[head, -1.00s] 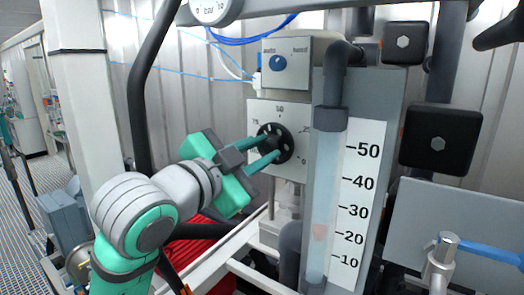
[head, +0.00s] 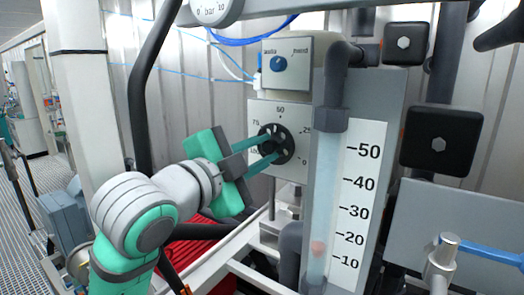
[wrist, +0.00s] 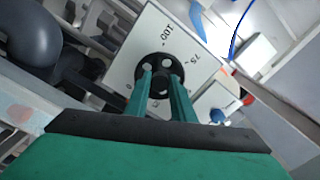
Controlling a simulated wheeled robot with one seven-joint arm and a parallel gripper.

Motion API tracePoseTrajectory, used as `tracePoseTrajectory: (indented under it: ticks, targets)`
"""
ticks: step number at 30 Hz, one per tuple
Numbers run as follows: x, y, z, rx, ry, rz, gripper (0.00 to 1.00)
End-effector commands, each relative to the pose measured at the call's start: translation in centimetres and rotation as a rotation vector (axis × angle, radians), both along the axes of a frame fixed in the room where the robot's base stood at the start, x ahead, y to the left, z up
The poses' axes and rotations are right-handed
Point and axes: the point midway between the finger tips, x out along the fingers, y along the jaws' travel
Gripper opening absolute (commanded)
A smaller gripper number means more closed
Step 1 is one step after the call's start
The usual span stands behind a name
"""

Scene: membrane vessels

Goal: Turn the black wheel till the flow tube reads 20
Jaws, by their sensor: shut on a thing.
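The black wheel (head: 286,139) sits on a white dial plate with numbers around it. My gripper (head: 269,150) is shut on it, one finger above the other in the head view. In the wrist view both fingers reach the face of the wheel (wrist: 159,57), which has round holes. The clear upright flow tube (head: 327,180) stands to the right of the dial. The scale plate (head: 368,195) is beside the tube.
A grey box with a blue auto/hand knob (head: 278,63) is above the dial. Black square knobs (head: 441,136) are at the right, and a blue-handled valve (head: 480,250) is at the lower right.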

Motion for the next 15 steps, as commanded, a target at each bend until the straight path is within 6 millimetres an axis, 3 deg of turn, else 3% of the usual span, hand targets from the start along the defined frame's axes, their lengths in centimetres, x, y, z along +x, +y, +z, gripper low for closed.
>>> tracePoseTrajectory:
  ticks: [3, 4, 6, 15]
  targets:
    - [-0.06, -0.07, -0.08, 0.001, 0.002, -0.002, 0.0]
    - [-0.06, -0.08, -0.08, 0.001, 0.002, -0.002, 0.25]
    - [-0.06, -0.07, -0.08, 0.001, 0.002, -0.002, 0.41]
    - [-0.07, 0.01, -0.03, 0.0, 0.001, 0.0, 0.41]
